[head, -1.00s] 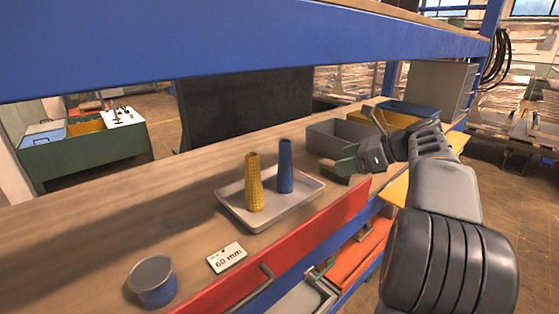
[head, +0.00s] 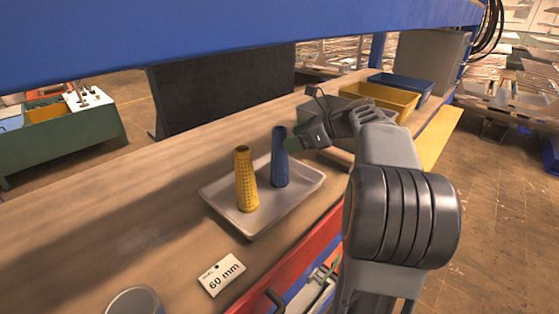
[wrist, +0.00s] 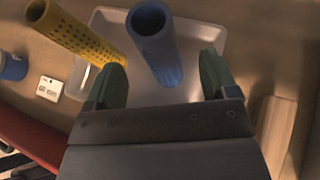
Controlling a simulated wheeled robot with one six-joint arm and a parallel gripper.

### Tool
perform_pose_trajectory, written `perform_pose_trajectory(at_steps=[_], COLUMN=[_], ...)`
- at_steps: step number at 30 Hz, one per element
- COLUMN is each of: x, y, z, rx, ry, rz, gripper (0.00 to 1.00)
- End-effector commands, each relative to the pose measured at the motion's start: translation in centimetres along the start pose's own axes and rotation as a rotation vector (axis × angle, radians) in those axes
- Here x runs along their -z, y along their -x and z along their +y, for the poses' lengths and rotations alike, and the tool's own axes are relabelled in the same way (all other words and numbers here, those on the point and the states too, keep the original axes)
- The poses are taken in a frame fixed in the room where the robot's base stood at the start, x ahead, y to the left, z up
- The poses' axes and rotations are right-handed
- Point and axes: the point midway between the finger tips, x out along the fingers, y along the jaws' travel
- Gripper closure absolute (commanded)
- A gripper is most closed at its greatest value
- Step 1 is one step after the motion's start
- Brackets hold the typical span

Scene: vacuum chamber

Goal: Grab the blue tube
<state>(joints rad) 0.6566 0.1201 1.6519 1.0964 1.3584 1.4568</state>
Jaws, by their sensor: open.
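The blue tube (head: 280,160) stands upright on a light grey tray (head: 255,222) on the workbench. My gripper (head: 292,142) is open, just right of the tube's upper part in the head view. In the wrist view the blue tube (wrist: 157,45) lies ahead, between the lines of the two green fingertips of my gripper (wrist: 161,80). Nothing is held. Whether a finger touches the tube cannot be told. A yellow perforated tube (head: 245,180) stands on the same tray, left of the blue one, and also shows in the wrist view (wrist: 75,35).
A white "60 mm" card (head: 221,274) and a round container (head: 135,301) lie toward the front left. Grey, yellow (head: 380,97) and blue (head: 400,86) bins stand behind my arm. A blue shelf beam (head: 200,40) spans above. The bench left of the tray is clear.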

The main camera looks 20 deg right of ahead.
Motion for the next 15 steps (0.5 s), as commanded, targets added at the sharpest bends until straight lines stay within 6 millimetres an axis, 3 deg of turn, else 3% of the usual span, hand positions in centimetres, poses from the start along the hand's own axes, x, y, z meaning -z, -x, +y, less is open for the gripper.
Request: perform_pose_trajectory(at_steps=[5, 15], x=[-0.1, 0.0], y=[-1.0, -5.2], z=[0.1, 0.2], rx=[-0.003, -0.004], ry=[0.001, 0.002], rz=[0.0, 0.0], gripper=[0.21, 0.21])
